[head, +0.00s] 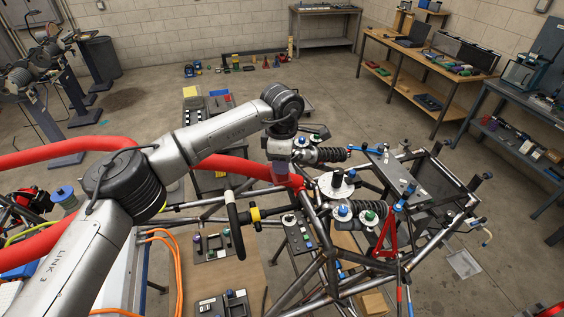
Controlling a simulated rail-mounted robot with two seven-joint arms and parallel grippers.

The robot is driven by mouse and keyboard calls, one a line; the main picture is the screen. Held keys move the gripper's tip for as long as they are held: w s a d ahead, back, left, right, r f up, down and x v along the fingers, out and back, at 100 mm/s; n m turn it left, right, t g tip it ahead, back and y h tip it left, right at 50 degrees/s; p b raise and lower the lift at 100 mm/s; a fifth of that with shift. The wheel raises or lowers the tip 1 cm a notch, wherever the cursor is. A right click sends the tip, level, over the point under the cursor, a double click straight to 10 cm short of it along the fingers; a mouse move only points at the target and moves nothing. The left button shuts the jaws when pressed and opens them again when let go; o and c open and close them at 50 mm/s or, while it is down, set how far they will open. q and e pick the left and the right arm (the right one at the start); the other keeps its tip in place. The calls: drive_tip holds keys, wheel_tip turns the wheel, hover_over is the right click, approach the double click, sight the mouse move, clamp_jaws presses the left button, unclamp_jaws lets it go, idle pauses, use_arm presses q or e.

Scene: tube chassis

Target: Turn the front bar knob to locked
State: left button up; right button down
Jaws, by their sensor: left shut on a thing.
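My left arm reaches from the lower left over the tube chassis (330,262). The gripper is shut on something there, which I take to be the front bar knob. The knob is mostly hidden by my wrist and fingers, so I cannot read whether it stands at locked or unlocked. My right gripper is not in view.
A black steering wheel (234,226) stands left of the frame, close below the gripper. Black coil-over shocks (326,155) and blue and green capped parts (344,211) crowd the frame to the right. Orange cables (172,262) hang at lower left. Workbenches (430,62) stand at the back right.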

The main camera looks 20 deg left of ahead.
use_arm(q)
drive_tip(key=shift+n, duration=0.6)
drive_tip(key=o, duration=0.9)
drive_tip(key=shift+o, duration=0.2)
wheel_tip(320, 180, up, 14)
drive_tip(key=b, duration=0.2)
drive_tip(key=shift+f+n, duration=0.1)
drive_tip(key=shift+n, duration=0.2)
